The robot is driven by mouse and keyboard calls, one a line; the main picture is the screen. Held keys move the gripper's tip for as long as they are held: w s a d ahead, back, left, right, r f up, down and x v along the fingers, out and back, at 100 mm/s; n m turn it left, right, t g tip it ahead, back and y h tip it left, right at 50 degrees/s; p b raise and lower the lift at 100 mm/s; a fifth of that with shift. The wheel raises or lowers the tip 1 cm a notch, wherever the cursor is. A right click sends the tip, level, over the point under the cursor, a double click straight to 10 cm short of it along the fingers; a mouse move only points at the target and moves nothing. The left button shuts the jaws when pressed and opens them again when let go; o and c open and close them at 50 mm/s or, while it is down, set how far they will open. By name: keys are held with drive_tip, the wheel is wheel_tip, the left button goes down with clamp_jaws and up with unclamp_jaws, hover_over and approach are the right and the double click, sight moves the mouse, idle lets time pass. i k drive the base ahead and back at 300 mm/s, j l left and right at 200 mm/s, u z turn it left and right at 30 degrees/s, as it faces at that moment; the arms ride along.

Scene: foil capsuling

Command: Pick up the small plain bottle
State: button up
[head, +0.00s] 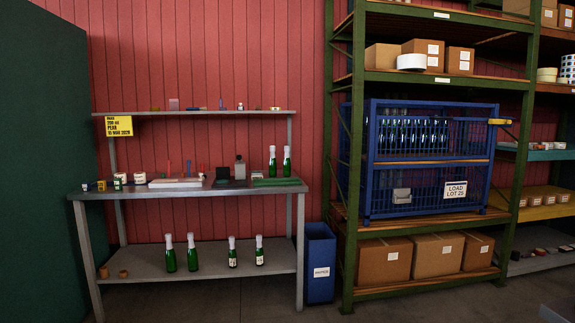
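On the lower shelf (215,263) of the grey workbench stand two taller green bottles with white necks, the left one (170,254) and the one beside it (192,253). To their right stand two smaller green bottles with white necks, one (232,253) in the middle and one (259,251) at the right. Both smaller ones show pale marks low on the body; the picture is too small to tell which is plain. Two more green bottles (272,162) (287,162) stand upright on the bench top at the right. My gripper is not in view.
The bench top (120,192) holds small tubs, a white tray and a dark block. A narrow shelf (200,113) runs above it. A blue bin (320,265) stands right of the bench, beside a green rack (345,200) with boxes and a blue cage (480,170).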

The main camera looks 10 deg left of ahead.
sight(286, 164)
drive_tip(key=i+j+u, duration=0.25)
drive_tip(key=i, duration=0.2)
drive_tip(key=i+u, duration=0.25)
drive_tip(key=i, duration=0.2)
drive_tip(key=i+u, duration=0.15)
drive_tip(key=i, duration=1.75)
